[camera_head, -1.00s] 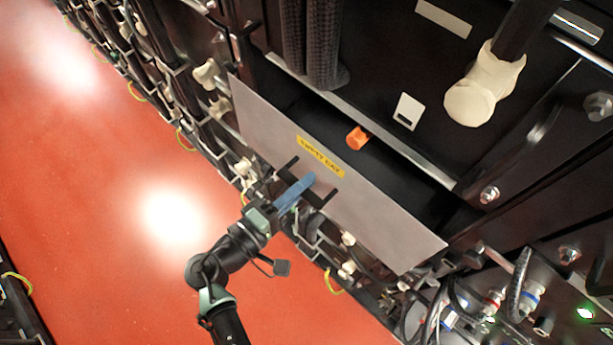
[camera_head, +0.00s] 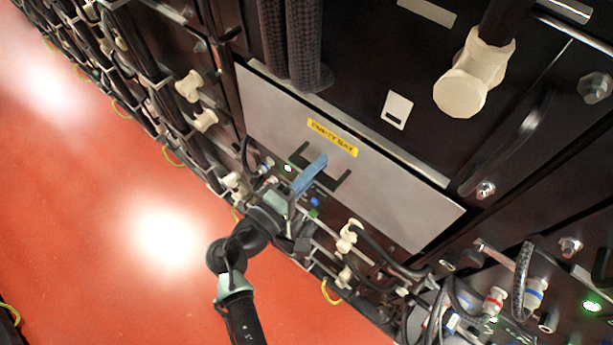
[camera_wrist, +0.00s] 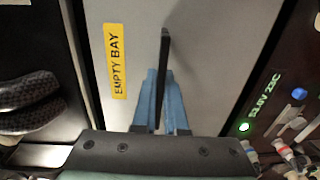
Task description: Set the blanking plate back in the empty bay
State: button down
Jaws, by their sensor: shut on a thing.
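The blanking plate (camera_head: 400,205) is a flat grey panel with a yellow "EMPTY BAY" label (camera_head: 332,137) and a dark handle. In the head view it lies over the bay opening, close to flush with the rack front, and covers the inside of the bay. My gripper (camera_head: 318,163) has blue fingers and is shut on the plate's handle. The wrist view shows the blue fingers (camera_wrist: 161,100) on both sides of the black handle (camera_wrist: 164,70), with the label on the plate (camera_wrist: 215,50) to the left. Whether the plate is fully seated cannot be told.
Thick braided cables (camera_head: 290,50) hang at the plate's upper left edge. A cream connector (camera_head: 470,80) stands above right. Cables and red and blue ringed connectors (camera_head: 532,292) crowd the lower right. The red floor (camera_head: 110,200) at left is open.

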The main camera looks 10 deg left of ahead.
jog(key=b+x, duration=0.2)
jog(key=x, duration=0.1)
jog(key=shift+w+d, duration=0.1)
jog(key=shift+w, duration=0.1)
jog(key=shift+f+b, duration=0.3)
jog(key=shift+f, duration=0.25)
dwell(0.4)
jog(key=shift+r, duration=0.1)
jog(key=c, duration=0.9)
grip_release()
jog(key=shift+s+f, duration=0.1)
jog(key=shift+f, duration=0.2)
jog(key=shift+r+b+v, duration=0.1)
jog(key=shift+b+v, duration=0.8)
jog(key=shift+v, duration=2.35)
jog(key=shift+r+b+v, duration=0.15)
jog(key=shift+b+v, duration=0.75)
jog(key=shift+v, duration=2.3)
